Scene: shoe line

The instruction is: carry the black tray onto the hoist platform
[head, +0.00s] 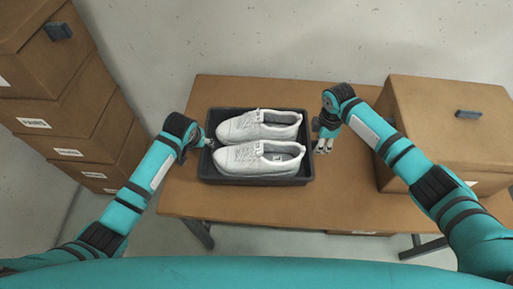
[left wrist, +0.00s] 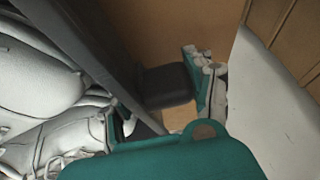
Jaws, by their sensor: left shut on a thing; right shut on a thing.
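The black tray (head: 256,183) rests on the brown table and holds a pair of white shoes (head: 260,146). My left gripper (head: 208,143) is at the tray's left side, shut on its edge. In the left wrist view, my left gripper's fingers (left wrist: 165,98) are around a dark block at the tray's outer wall (left wrist: 85,38), with the shoes (left wrist: 50,105) beyond. My right gripper (head: 321,146) is at the tray's right side, shut on its edge; the exact contact is small and partly hidden. The hoist platform is not recognisable in either view.
The tray sits on the left part of the table (head: 245,205). A large brown box (head: 430,130) stands on the table at the right, close to my right arm. Stacked brown boxes (head: 50,115) stand at the left. A grey wall is behind the table.

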